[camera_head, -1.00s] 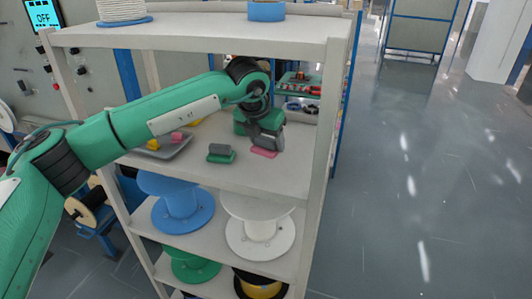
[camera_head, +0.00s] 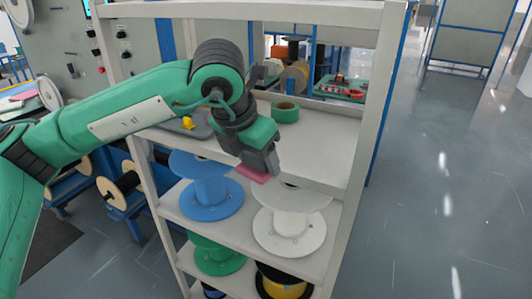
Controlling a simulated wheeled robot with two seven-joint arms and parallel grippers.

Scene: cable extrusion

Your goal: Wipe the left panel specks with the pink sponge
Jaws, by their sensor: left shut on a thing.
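My left gripper (camera_head: 261,163) points down at the front of the rack's upper shelf. It is shut on the pink sponge (camera_head: 253,174), which shows as a thin slab under the fingers, at the shelf's front edge. The fingers hide part of the sponge. A grey control panel (camera_head: 72,45) with dark knobs stands behind the rack at the left. I cannot make out specks on it, and the rack post and my left arm cover part of it. My right gripper is not in view.
The shelf holds a green tape roll (camera_head: 285,112) and a grey tray (camera_head: 199,131) with a yellow item. Below are a blue spool (camera_head: 208,200), a white spool (camera_head: 289,230) and a green spool (camera_head: 216,259). A rack post (camera_head: 367,120) stands right of the gripper. Floor is clear at right.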

